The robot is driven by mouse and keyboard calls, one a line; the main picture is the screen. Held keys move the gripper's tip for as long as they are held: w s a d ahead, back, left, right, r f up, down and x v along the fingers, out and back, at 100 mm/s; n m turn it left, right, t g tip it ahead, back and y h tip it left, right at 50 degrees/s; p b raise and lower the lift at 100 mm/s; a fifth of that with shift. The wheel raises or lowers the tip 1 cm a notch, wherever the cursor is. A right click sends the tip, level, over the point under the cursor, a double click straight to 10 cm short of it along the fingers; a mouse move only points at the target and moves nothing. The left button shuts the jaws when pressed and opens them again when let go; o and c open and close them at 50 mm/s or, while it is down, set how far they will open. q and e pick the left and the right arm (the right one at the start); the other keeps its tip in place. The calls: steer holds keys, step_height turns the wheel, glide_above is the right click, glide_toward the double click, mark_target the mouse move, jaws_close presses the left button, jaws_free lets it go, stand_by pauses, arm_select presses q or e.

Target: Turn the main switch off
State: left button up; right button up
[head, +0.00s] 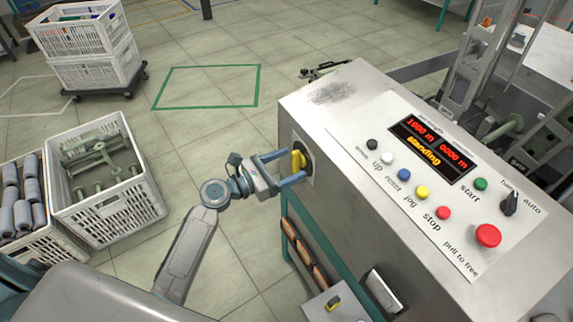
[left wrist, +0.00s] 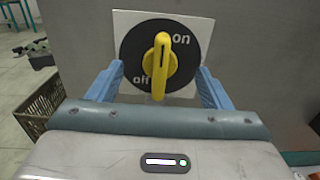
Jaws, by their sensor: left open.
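The main switch (head: 299,159) is a yellow handle on a black disc, set on the left side face of the grey machine cabinet. In the left wrist view the yellow handle (left wrist: 160,65) stands almost upright. The disc (left wrist: 134,48) carries "on" at upper right and "off" at lower left, on a pale square plate. My left gripper (head: 289,167) is open in front of the switch. Its two blue fingers (left wrist: 160,88) lie to either side of the handle, with a gap on both sides. My right gripper is not in view.
The control panel (head: 385,147) on the cabinet top has several buttons and a lit display reading "standing". A red stop knob (head: 488,235) sits at its right. White crates (head: 100,215) stand on the floor at left. A green floor outline (head: 208,66) is empty.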

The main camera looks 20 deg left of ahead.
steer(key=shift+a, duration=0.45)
arm_select(q)
steer(key=shift+p+x, duration=0.4)
steer(key=shift+x, duration=0.7)
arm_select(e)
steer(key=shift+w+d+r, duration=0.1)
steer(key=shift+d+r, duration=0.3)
